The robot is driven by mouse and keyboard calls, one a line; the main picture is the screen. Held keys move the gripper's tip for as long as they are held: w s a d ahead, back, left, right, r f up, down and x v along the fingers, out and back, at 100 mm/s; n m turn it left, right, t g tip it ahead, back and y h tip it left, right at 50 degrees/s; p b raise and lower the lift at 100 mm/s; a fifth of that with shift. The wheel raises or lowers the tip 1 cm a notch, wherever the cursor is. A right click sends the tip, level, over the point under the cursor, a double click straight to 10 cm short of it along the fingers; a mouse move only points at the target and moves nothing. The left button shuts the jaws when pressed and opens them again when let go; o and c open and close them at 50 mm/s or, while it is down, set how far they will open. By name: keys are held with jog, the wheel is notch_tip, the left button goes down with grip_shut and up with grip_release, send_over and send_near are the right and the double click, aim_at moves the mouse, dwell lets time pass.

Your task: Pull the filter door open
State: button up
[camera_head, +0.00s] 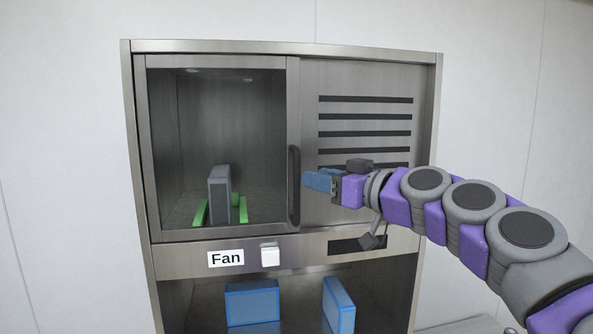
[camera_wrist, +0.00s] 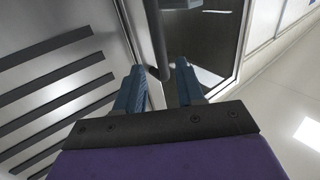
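The filter door (camera_head: 292,90) is a metal-framed glass door on the cabinet's upper left, and it looks closed. Its dark vertical handle (camera_head: 294,185) is on the right side of the frame. My gripper (camera_head: 306,181) is just right of the handle, its blue fingers pointing left. In the wrist view my gripper (camera_wrist: 160,66) is open with a gap between the fingers. The handle (camera_wrist: 157,45) shows in line with that gap, its end near the fingertips. I cannot tell whether it is between them, and the fingers are not shut on it.
Behind the glass, a grey filter block (camera_head: 219,195) stands by green rails (camera_head: 202,213). A slotted panel (camera_head: 365,85) is right of the door. Below are a "Fan" label (camera_head: 226,259), a white button (camera_head: 270,256) and an open bay with blue-framed blocks (camera_head: 252,303).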

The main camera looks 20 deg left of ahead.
aim_at(299, 173)
jog(key=shift+p+x, duration=0.5)
jog(key=shift+x, duration=3.1)
grip_shut()
